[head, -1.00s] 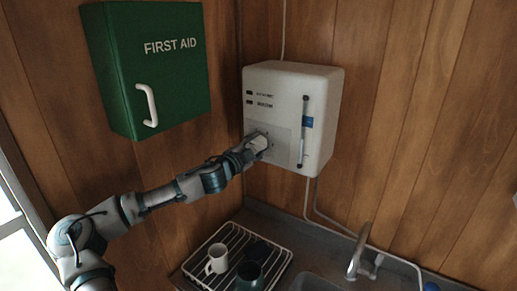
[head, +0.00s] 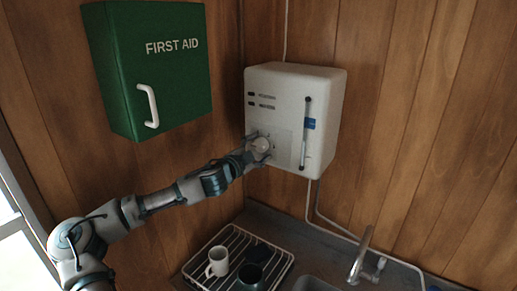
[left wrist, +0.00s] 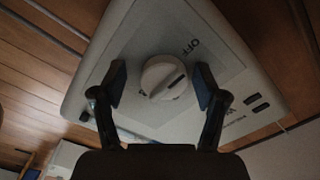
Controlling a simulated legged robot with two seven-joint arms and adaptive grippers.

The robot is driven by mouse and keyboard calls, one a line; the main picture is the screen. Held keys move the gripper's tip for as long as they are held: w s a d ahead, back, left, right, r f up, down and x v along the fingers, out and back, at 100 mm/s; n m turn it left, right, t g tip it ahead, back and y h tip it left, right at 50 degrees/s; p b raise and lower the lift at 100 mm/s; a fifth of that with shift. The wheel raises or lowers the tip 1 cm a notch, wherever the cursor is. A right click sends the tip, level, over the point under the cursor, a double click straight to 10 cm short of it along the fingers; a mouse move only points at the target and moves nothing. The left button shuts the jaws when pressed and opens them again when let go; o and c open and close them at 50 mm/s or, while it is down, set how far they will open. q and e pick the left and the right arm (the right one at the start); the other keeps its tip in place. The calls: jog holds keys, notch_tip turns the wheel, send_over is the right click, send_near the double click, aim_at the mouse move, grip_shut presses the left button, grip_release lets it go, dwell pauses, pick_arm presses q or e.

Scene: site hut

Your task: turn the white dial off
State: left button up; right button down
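The white dial (head: 262,145) is on the front of the white wall heater box (head: 321,110), low on its left side. In the left wrist view the round dial (left wrist: 163,77) has a raised grip bar with a dark mark at its upper-right end, roughly toward the printed OFF label. Another label at the dial's lower left is mostly hidden. My left gripper (head: 260,147) is open around the dial; in the left wrist view its fingers (left wrist: 160,88) stand on either side with gaps. My right gripper is not in view.
A green first aid cabinet (head: 172,88) hangs at the upper left, above my left arm. Below are a dish rack (head: 206,275) with a white mug (head: 218,262) and dark cups, and a tap (head: 361,255) at a sink. Two indicator windows (head: 251,99) on the box look dark.

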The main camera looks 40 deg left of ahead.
pick_arm(q)
jog(key=shift+a+r, duration=0.1)
jog(key=shift+r, duration=0.05)
jog(key=shift+s+r, duration=0.1)
jog(key=shift+s, duration=0.3)
jog(key=s, duration=0.4)
jog(key=shift+r, duration=0.15)
send_near(256, 146)
jog(key=shift+s, duration=0.75)
jog(key=shift+f, duration=0.55)
jog(key=shift+w, duration=0.1)
